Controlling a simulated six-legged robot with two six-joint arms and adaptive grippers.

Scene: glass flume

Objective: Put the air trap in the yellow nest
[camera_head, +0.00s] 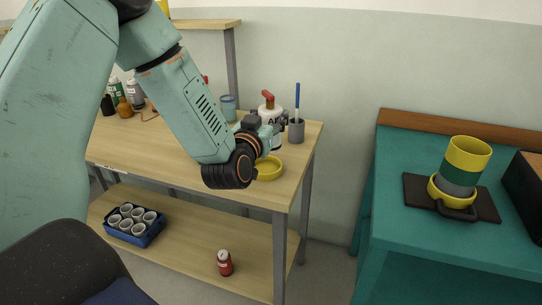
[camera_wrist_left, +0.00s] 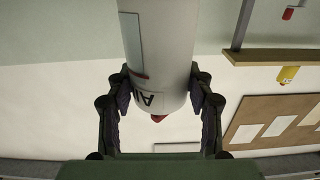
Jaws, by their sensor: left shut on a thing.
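The air trap (camera_head: 267,112) is a white cylinder with dark lettering and a red top. My left gripper (camera_head: 265,127) is shut on it above the wooden bench. In the left wrist view the white air trap (camera_wrist_left: 160,50) stands between the two fingers of the left gripper (camera_wrist_left: 160,85), with its red tip showing. The yellow nest (camera_head: 269,174) looks like a shallow round dish near the bench's front right corner. My wrist hides its left part. The air trap shows just above and behind it; I cannot tell the gap. My right gripper is not in view.
A grey cup with a blue pen (camera_head: 297,130) stands right of the air trap. A blue-grey cup (camera_head: 228,107) and several bottles (camera_head: 136,95) are farther left. A blue crate of cups (camera_head: 148,234) and a red can (camera_head: 225,263) sit on the lower shelf. A teal bench (camera_head: 410,215) stands right.

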